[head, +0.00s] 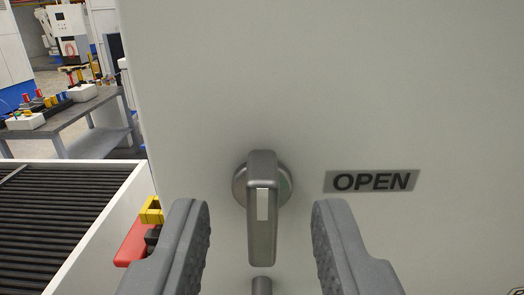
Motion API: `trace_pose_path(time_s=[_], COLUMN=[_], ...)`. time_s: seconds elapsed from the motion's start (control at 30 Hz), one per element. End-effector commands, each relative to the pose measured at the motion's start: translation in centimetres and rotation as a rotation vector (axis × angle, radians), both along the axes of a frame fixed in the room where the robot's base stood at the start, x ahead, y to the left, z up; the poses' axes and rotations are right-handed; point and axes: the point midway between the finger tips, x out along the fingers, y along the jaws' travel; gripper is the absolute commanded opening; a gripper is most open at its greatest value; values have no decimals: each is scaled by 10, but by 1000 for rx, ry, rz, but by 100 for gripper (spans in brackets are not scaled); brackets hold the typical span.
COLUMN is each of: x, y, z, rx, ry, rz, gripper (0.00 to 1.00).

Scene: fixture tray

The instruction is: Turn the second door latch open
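A grey metal door latch (262,225) sits on a pale door panel (230,80), its handle pointing straight down from a round base, with a light strip on its front. A grey label reading OPEN (371,181) is on the panel to the right of the latch. My gripper (262,225) is open, one finger on each side of the latch handle in the picture, with clear gaps on both sides. I cannot tell how far the fingertips are from the panel. The end of a small grey part (262,286) shows below the handle at the bottom edge.
A black roller conveyor (60,215) with a pale side rail lies at the lower left. Red and yellow parts (138,235) sit between it and the panel, partly behind my left finger. A grey workbench (85,125) with small items stands further back. The panel around the label is clear.

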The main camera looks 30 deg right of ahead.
Motion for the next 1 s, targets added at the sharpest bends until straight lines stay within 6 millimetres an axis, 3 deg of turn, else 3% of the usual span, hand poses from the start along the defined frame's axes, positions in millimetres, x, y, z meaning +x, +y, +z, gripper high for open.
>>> trace_pose_path(time_s=[0.23, 0.63, 0.77, 1.0], x=[18, 22, 22, 22], y=[-13, -15, -15, -15], z=[-1, 0, 0, -1], rx=[1, 0, 1, 8], ry=[2, 0, 1, -4], rz=[-1, -1, -1, -1], gripper=[33, 33, 2, 2])
